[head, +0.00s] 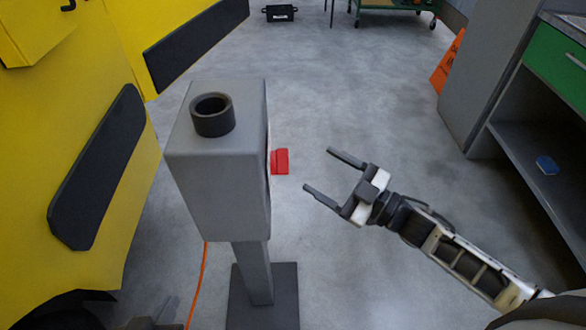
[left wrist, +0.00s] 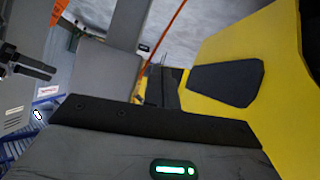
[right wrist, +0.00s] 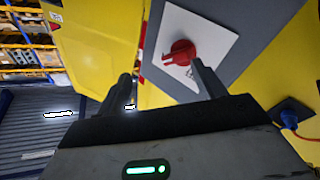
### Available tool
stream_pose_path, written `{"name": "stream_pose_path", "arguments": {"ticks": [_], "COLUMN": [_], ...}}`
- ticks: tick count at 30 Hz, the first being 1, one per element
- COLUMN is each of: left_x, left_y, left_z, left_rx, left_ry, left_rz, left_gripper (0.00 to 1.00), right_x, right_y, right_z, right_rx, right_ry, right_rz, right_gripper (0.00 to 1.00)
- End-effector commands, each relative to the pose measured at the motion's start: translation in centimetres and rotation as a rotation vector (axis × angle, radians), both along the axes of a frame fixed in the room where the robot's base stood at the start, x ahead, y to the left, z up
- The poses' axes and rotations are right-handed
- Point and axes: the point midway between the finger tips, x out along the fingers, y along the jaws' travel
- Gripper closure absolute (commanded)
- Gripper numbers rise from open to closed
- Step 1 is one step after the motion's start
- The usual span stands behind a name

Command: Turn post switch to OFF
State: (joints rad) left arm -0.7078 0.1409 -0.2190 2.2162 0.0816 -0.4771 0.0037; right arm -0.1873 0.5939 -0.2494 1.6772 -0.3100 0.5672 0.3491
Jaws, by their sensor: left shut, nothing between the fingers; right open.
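The post switch is a red knob (right wrist: 180,54) on a white plate (right wrist: 213,32) on the side of a grey post box (head: 215,180). In the head view the red knob (head: 280,161) shows edge-on, sticking out to the right of the box. My right gripper (head: 326,172) is open and empty, to the right of the knob and apart from it. In the right wrist view the knob lies ahead, between the open fingers (right wrist: 164,80). Any markings on the plate are not readable.
A yellow machine with dark pads (head: 100,165) stands close to the left of the post. An orange cable (head: 198,285) runs down behind the post. A grey cabinet with a green drawer (head: 556,70) is at the right.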

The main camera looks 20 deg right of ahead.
Motion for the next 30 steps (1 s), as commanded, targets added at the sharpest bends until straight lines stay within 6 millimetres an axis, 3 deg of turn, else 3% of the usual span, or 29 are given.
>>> {"name": "stream_pose_path", "arguments": {"ticks": [1,7,10,13,19,30], "left_x": [0.0,0.3,0.3,0.2,0.0,0.0], "left_y": [-0.1,-0.2,-0.2,-0.3,-0.3,-0.3], "left_z": [-1.0,-1.0,-0.8,-0.6,-0.4,-0.3], "left_rx": [-0.004,-0.016,-0.019,-0.021,-0.022,-0.021], "left_ry": [-0.007,-0.043,-0.051,-0.052,-0.046,-0.035], "left_rz": [-0.001,-0.002,-0.004,-0.005,-0.006,-0.005], "left_gripper": [1.00,1.00,1.00,1.00,1.00,1.00], "right_x": [0.8,0.4,-0.1,-0.4,0.2,2.4], "right_y": [-1.5,-6.5,-8.2,-8.8,-6.3,1.5], "right_z": [-0.1,1.1,1.5,1.7,2.0,2.0], "right_rx": [-0.064,-0.242,-0.291,-0.310,-0.310,-0.308], "right_ry": [-0.078,-0.187,-0.182,-0.178,-0.181,-0.182], "right_rz": [0.099,0.436,0.524,0.565,0.574,0.574], "right_gripper": [0.31,0.31,0.31,0.31,0.31,0.31]}}
